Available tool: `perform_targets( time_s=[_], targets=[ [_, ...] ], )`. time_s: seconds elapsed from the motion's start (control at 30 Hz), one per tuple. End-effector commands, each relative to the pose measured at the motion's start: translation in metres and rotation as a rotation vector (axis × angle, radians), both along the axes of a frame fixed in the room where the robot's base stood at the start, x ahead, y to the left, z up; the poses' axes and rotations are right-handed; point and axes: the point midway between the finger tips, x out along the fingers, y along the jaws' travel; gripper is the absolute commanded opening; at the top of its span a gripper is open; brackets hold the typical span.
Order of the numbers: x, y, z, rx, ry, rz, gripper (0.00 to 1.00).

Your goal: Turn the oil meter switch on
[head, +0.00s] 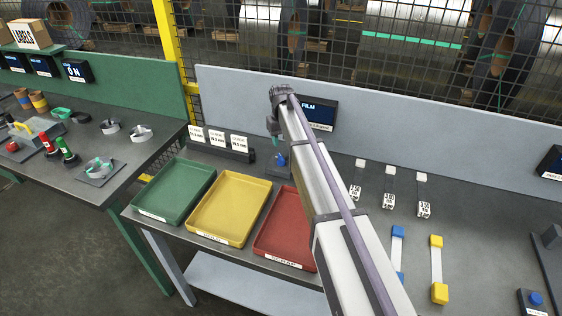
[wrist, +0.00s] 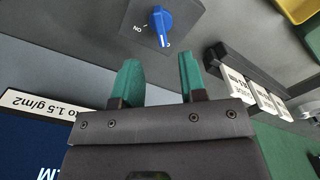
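The oil meter switch is a blue rotary knob (wrist: 158,22) on a grey plate (wrist: 185,10), at the top centre of the wrist view. Its white pointer line faces the lower label, which is partly hidden by the knob; the ON label (wrist: 137,29) is to its left. In the head view the blue knob (head: 281,160) sits on the bench below the FILM display (head: 318,113). My gripper (wrist: 159,62) is open and empty, its two teal fingers apart, short of the knob in the wrist view. In the head view my gripper (head: 276,140) is partly hidden by my arm.
Green (head: 173,192), yellow (head: 232,209) and red (head: 284,222) trays stand at the bench front. A dark rack with white cards (head: 218,142) is left of the knob. A grey back panel (head: 420,120) stands close behind. Strip samples (head: 437,265) lie to the right.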

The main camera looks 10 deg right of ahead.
Motion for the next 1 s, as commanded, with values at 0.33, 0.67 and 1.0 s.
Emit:
perform_targets(
  time_s=[0.33,0.67,1.0],
  targets=[
    [0.0,0.0,-0.083,0.0,0.0,0.0,0.38],
    [0.0,0.0,-0.083,0.0,0.0,-0.001,0.38],
    [0.0,0.0,-0.084,0.0,0.0,-0.001,0.06]
  ],
)
